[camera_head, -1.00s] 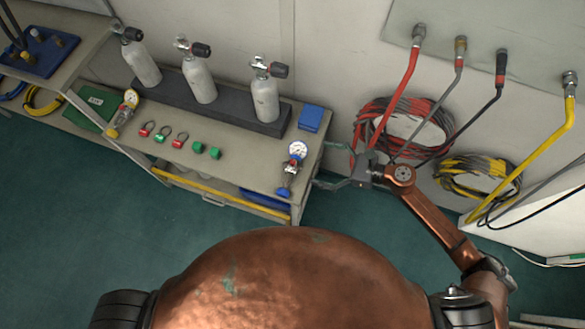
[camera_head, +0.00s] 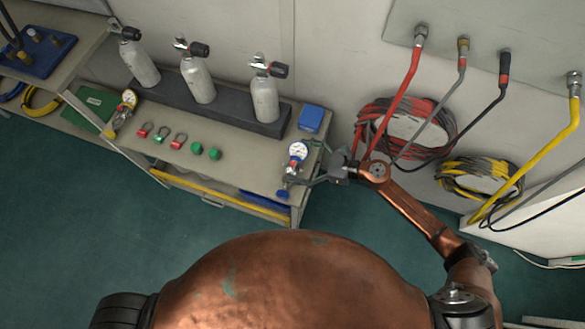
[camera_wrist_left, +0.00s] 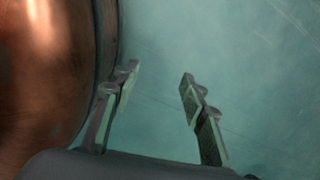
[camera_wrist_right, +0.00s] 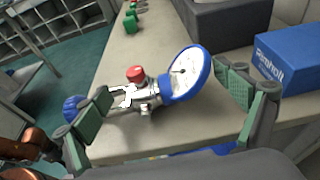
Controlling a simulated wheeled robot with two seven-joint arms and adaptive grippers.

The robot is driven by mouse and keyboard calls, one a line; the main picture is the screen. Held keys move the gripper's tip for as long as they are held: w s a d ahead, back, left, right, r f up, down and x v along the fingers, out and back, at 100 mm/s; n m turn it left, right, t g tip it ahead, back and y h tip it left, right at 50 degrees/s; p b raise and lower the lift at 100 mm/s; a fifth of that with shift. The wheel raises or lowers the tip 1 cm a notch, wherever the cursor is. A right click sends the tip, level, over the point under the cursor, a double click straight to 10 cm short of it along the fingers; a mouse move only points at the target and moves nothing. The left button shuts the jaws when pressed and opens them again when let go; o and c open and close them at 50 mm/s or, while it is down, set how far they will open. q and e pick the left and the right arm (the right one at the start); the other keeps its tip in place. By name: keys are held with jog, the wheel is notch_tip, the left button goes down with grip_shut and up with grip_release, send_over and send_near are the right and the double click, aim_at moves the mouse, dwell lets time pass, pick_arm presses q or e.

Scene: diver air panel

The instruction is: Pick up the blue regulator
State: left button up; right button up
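The blue regulator (camera_head: 297,153) stands at the right end of the bench, with a blue-rimmed gauge, a metal body, a red knob and a blue handwheel. In the right wrist view the regulator (camera_wrist_right: 147,93) lies between the spread fingers of my right gripper (camera_wrist_right: 170,105), its blue-rimmed gauge near one finger and its handwheel partly behind the other. In the head view my right gripper (camera_head: 305,165) is open around the regulator from the right; contact cannot be told. My left gripper (camera_wrist_left: 155,100) is open and empty above the green floor, out of the head view.
A blue box (camera_head: 311,118) sits just behind the regulator. Several grey cylinders (camera_head: 265,98) stand in a dark rack (camera_head: 231,112). Small red and green fittings (camera_head: 178,141) and a yellow regulator (camera_head: 124,107) lie to the left. Hoses (camera_head: 402,75) hang on the right.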

jog(key=c, duration=0.5)
jog(key=shift+c, duration=1.4)
jog(key=c, duration=0.5)
jog(key=shift+s, duration=0.1)
jog(key=c, duration=0.3)
pick_arm(q)
jog(key=shift+w, duration=0.3)
pick_arm(e)
jog(key=shift+r, duration=0.1)
pick_arm(q)
jog(key=shift+s, duration=0.1)
